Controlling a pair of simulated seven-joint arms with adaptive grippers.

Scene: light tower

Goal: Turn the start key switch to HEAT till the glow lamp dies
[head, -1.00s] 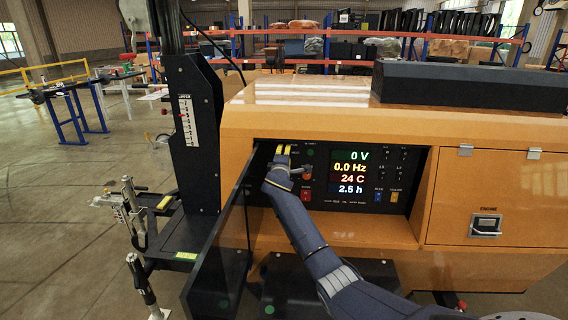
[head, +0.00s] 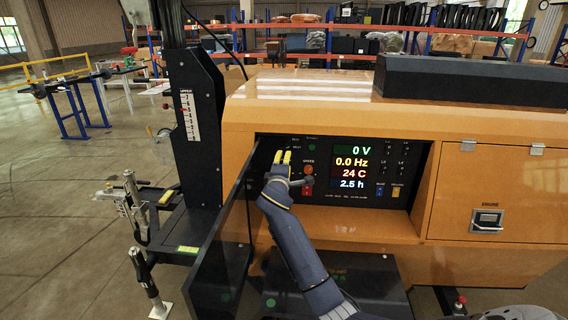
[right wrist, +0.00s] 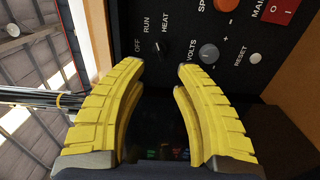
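The control panel (head: 330,195) is set in the orange housing. In the right wrist view, the small dark key switch (right wrist: 158,47) sits beside the OFF, RUN and HEAT labels; its pointer setting is too small to read. My right gripper (head: 282,157) has its yellow fingers at the panel's upper left. In the right wrist view its fingers (right wrist: 157,70) are spread, with nothing between them, just short of the switch. A small dark green lamp (head: 311,150) on the panel looks unlit; I cannot tell if it is the glow lamp. My left gripper is out of view.
An open dark door (head: 220,255) stands left of the panel recess. An orange speed knob (head: 308,169) and a red main switch (head: 307,190) lie close right of the gripper. The VOLTS knob (right wrist: 208,53) is beside the key switch. The display (head: 352,166) reads 0 V.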

